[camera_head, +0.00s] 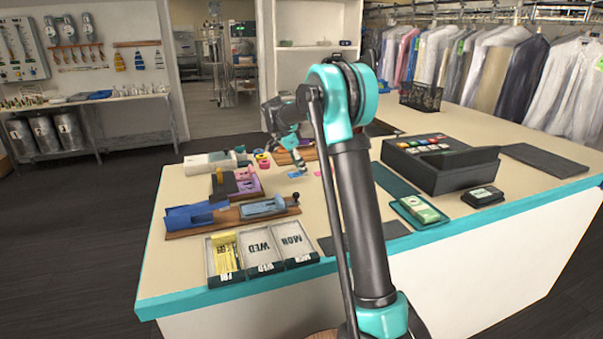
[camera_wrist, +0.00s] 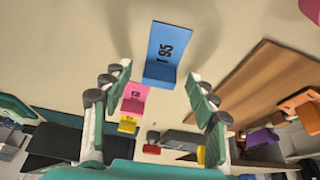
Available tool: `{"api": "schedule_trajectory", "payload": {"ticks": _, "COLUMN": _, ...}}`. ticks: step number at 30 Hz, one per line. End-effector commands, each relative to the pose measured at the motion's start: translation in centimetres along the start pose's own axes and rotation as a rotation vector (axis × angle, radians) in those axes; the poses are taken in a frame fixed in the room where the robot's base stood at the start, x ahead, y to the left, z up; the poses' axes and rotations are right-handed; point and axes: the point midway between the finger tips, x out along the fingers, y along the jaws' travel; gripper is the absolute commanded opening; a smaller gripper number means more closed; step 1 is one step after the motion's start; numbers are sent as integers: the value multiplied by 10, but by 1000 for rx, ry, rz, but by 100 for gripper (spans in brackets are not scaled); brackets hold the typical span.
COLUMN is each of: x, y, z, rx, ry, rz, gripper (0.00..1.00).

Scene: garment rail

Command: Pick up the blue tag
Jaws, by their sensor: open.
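The blue tag (camera_wrist: 170,45), with dark digits on it, lies on the pale counter just ahead of my fingertips in the wrist view. In the head view it is a small blue patch (camera_head: 294,174) by my gripper's end. My gripper (camera_wrist: 159,76) is open and empty. Its two fingers stand wide apart, and the tag's near folded end lies about between the lines of the fingertips. The height gap to the tag is hard to judge. In the head view my gripper (camera_head: 299,165) points down at the far part of the counter.
A pink tag (camera_wrist: 134,97) and a yellow piece (camera_wrist: 128,125) lie near the left finger. A wooden board (camera_wrist: 258,82) is to the right, with an orange piece (camera_wrist: 302,105) on it. In the head view, day-marked trays (camera_head: 291,241) and a cash register (camera_head: 436,165) stand on the counter.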

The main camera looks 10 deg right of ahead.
Motion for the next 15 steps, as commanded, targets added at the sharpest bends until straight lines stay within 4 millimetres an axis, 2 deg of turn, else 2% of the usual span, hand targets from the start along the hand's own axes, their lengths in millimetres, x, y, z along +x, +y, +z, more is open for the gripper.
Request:
{"api": "schedule_trajectory", "payload": {"ticks": 5, "x": 0, "y": 0, "z": 0, "rx": 0, "ry": 0, "rz": 0, "gripper": 57}}
{"api": "schedule_trajectory", "payload": {"ticks": 12, "x": 0, "y": 0, "z": 0, "rx": 0, "ry": 0, "rz": 0, "gripper": 28}}
{"api": "schedule_trajectory", "payload": {"ticks": 15, "x": 0, "y": 0, "z": 0, "rx": 0, "ry": 0, "rz": 0, "gripper": 25}}
